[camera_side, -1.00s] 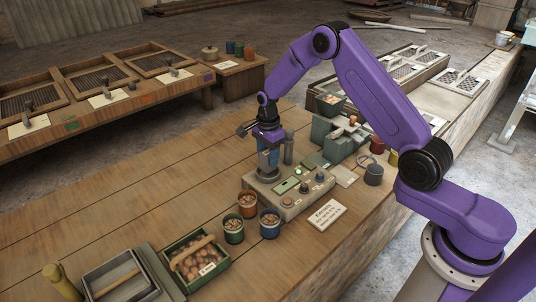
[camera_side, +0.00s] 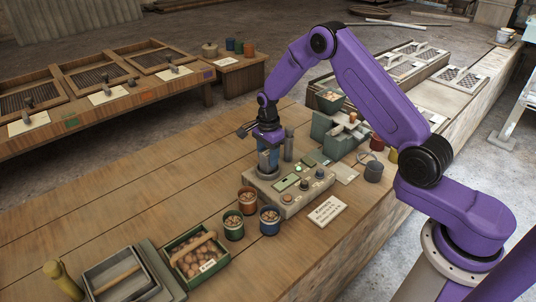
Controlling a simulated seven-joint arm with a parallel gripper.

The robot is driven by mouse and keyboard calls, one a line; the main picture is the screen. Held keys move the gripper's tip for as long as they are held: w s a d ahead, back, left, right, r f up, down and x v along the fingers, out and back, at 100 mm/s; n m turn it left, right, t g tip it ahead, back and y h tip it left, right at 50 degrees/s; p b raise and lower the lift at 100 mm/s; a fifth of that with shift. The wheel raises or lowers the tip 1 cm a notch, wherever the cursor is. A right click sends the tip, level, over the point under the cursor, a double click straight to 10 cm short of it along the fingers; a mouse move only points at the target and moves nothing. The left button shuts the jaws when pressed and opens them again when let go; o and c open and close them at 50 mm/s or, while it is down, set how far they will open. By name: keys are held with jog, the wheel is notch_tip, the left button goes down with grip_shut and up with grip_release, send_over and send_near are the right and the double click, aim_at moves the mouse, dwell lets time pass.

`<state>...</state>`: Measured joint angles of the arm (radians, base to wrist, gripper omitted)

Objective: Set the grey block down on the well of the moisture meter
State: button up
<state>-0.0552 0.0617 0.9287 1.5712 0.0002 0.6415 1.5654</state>
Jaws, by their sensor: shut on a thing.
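The moisture meter (camera_side: 290,200) is a beige box on the wooden bench, with a small display, a green light and dark knobs on top. My gripper (camera_side: 268,168) points down over the meter's far left end and is shut on the grey block (camera_side: 267,158), which shows only as a small grey patch between the fingers. The well lies under the gripper and is hidden. I cannot tell whether the block touches it.
An upright grey cylinder (camera_side: 289,145) stands close right of my gripper. Red, green and blue cups (camera_side: 234,226) of nuts stand at the meter's front left. A label card (camera_side: 327,211) lies to the right. A green crate (camera_side: 196,257) is further front. The bench to the left is clear.

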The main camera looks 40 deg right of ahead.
aim_at(268, 152)
jog(key=shift+f, duration=0.55)
dwell(0.4)
jog(key=o, duration=1.6)
jog(key=shift+r, duration=4.5)
